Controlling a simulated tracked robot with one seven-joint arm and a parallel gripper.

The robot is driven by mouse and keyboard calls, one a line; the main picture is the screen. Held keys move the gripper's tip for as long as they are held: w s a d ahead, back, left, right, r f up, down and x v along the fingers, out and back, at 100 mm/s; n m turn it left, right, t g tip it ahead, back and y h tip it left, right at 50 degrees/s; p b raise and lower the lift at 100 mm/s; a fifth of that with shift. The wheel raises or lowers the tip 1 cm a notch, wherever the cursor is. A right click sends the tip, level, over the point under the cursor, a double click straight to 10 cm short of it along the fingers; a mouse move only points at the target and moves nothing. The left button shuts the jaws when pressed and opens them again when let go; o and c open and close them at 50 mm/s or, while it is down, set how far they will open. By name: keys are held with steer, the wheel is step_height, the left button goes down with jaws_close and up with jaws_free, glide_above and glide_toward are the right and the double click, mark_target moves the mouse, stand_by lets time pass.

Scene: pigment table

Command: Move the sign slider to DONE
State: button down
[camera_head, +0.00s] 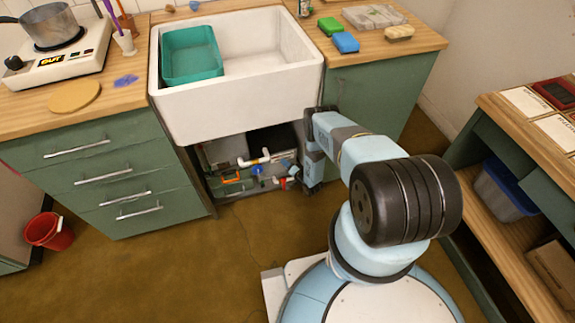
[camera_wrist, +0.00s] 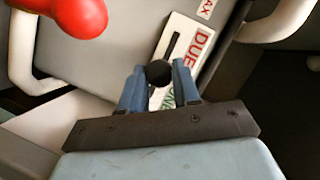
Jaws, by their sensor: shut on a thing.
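In the wrist view, a white sign plate (camera_wrist: 181,28) carries red letters reading DUE and, lower down, green letters partly hidden by my fingers. A dark slot runs along the plate. The slider's round black knob (camera_wrist: 158,72) stands at the lower end of the visible slot, towards the green letters. My gripper (camera_wrist: 158,78) has its two blue fingers shut on the knob, one on each side. In the head view, my gripper reaches down in front of the open space under the sink, and the sign cannot be made out there.
White pipes (camera_wrist: 272,22) and a red rounded part (camera_wrist: 75,14) lie close around the gripper. In the head view, the white sink (camera_head: 225,112) overhangs the pipework (camera_head: 255,160). Green drawers (camera_head: 105,175) stand to the left and a green cabinet (camera_head: 370,95) to the right.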

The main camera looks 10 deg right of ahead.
steer(key=shift+s+f, duration=0.1)
steer(key=c, duration=0.8)
jaws_free()
steer(key=shift+d, duration=0.1)
steer(key=v, duration=1.3)
steer(key=shift+s+d, duration=0.1)
steer(key=shift+s, duration=0.2)
steer(key=shift+c, duration=0.2)
